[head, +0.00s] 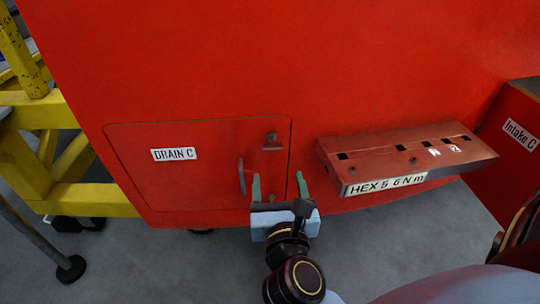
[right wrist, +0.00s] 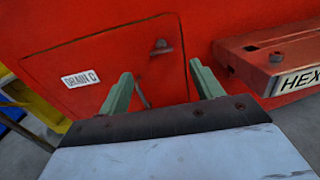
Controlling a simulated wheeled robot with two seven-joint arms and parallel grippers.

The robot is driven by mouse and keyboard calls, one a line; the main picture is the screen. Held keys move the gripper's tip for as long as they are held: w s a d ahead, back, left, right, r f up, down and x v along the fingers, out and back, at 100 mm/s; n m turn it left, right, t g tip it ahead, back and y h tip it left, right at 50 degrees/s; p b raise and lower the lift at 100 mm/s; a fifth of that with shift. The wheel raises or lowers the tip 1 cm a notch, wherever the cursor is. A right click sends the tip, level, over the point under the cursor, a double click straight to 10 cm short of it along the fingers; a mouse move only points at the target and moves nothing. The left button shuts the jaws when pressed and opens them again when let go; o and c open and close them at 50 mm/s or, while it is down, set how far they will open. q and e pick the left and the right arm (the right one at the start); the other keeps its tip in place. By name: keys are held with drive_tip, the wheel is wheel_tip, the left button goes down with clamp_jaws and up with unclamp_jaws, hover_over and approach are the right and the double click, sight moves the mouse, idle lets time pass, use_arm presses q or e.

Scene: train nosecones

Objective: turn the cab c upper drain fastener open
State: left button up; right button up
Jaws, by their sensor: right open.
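The red drain panel (head: 200,185) carries a "DRAIN C" label (head: 174,154) and is set flush and closed in the red nosecone. The upper drain fastener (head: 271,140) is a small dark metal piece near the panel's upper right corner; it also shows in the right wrist view (right wrist: 161,45). A grey curved handle (head: 241,176) is below and left of it. My right gripper (head: 278,181) is open and empty in front of the panel's lower right corner, below the fastener and apart from it. The panel's lower right part is partly hidden behind it. My left gripper is out of view.
A red shelf (head: 400,160) labelled "HEX 5 6 N m", with several square holes, juts out right of the panel. A red "Intake C" block (head: 517,135) is at the far right. Yellow framing (head: 60,110) stands at left. Grey floor below is mostly clear.

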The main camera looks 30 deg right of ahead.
sight(273, 149)
drive_tip(key=x, duration=0.4)
drive_tip(key=f+x, duration=0.1)
drive_tip(key=x, duration=0.7)
drive_tip(key=shift+w+d+f, duration=0.1)
drive_tip(key=shift+w+f, duration=0.05)
drive_tip(key=shift+f, duration=0.05)
drive_tip(key=shift+w+d, duration=0.2)
drive_tip(key=shift+w, duration=0.25)
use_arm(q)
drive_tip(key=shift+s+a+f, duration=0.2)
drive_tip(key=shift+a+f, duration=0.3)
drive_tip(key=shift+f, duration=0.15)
use_arm(e)
drive_tip(key=c, duration=1)
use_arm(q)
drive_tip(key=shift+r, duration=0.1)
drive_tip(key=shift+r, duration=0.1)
